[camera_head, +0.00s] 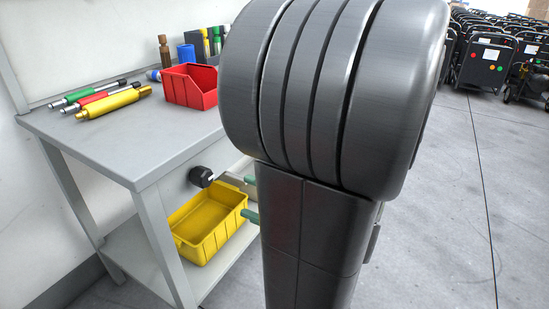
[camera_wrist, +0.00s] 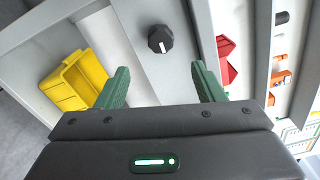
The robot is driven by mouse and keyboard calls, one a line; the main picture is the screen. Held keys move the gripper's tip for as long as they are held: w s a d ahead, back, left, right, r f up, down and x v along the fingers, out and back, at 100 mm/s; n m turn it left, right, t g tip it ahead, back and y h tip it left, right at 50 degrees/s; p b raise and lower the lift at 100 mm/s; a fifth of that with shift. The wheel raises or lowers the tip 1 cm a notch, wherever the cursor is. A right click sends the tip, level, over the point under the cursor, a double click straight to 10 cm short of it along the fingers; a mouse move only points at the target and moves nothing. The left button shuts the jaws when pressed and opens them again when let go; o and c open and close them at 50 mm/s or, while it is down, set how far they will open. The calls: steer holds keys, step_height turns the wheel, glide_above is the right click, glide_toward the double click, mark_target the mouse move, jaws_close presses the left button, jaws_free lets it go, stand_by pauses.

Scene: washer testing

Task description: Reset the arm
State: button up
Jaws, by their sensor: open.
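My gripper (camera_wrist: 160,90) shows in the wrist view with its two green fingers spread apart and nothing between them. A black knob (camera_wrist: 160,39) on a grey panel lies beyond the gap between the fingers. In the head view the green fingertips of my gripper (camera_head: 251,198) show beside my dark arm, near the table's side and just right of the yellow bin (camera_head: 208,222). The black knob (camera_head: 201,177) is left of them and apart from them. My arm hides most of the gripper and the right part of the table.
The grey table (camera_head: 120,145) holds a red bin (camera_head: 190,86), a yellow cylinder (camera_head: 113,102) and other coloured tools. The yellow bin (camera_wrist: 75,84) stands on the lower shelf. Dark wheeled machines (camera_head: 485,62) stand at the back right. The floor (camera_head: 440,200) at right is clear.

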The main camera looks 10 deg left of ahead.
mark_target(208, 180)
steer(key=shift+b+x, duration=1.45)
steer(key=shift+x, duration=5.15)
steer(key=shift+d, duration=0.1)
